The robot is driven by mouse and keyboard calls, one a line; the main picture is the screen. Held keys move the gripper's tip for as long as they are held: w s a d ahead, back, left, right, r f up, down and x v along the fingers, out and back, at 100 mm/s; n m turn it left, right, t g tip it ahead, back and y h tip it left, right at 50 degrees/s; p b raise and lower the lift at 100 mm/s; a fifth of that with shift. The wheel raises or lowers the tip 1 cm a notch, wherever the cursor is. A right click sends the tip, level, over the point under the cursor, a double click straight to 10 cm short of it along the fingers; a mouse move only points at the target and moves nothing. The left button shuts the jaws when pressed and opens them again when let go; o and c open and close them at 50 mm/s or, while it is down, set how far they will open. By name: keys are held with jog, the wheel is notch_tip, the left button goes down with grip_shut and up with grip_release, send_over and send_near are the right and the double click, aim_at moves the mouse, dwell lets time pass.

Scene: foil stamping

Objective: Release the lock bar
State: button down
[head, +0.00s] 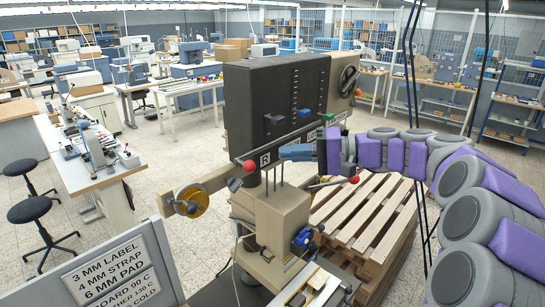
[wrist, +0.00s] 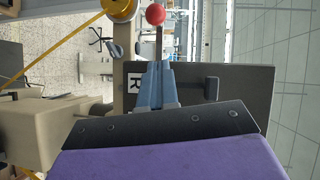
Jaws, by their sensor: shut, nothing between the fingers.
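The beige stamping machine (head: 280,212) stands in the middle of the head view. A dark bar (head: 308,131) runs slantwise across its front, with a plate marked R (head: 265,159) and a partly hidden label. I take this to be the lock bar. A red knob (head: 249,166) is at its left end; a red knob shows in the wrist view (wrist: 155,14) too. My gripper (head: 283,152) is beside the bar, its blue fingers pointing left. In the wrist view my fingers (wrist: 155,70) are together and empty, short of the knob. I cannot tell whether they touch the bar.
A black cabinet (head: 262,97) with coloured levers rises behind the bar. A second red knob (head: 354,179) sits lower right. A yellow foil roll (head: 193,201) hangs at left. A sign panel (head: 108,265) stands front left, and a wooden pallet (head: 365,215) lies right.

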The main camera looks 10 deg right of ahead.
jog(key=v, duration=0.8)
jog(key=s+a+f+n+g+h+b, duration=0.1)
jog(key=s+a+f+g+h+b, duration=0.3)
jog(key=s+a+f, duration=0.6)
jog(key=s+a+f+g+h+b, duration=0.25)
jog(key=s+a+f+b, duration=0.55)
jog(key=f, duration=0.5)
jog(key=s+d+f+h+b, duration=0.3)
jog(key=s+d+f+h, duration=0.1)
jog(key=s+f, duration=0.5)
jog(key=s+d+f+n+g+h+b, duration=0.1)
jog(key=s+d+f+h+b, duration=0.2)
jog(key=s+f, duration=0.6)
notch_tip(320, 180, down, 3)
jog(key=shift+s+d+r+n+h, duration=0.15)
jog(key=shift+d+n+h, duration=0.15)
jog(key=shift+d+h, duration=0.55)
jog(key=shift+d, duration=0.35)
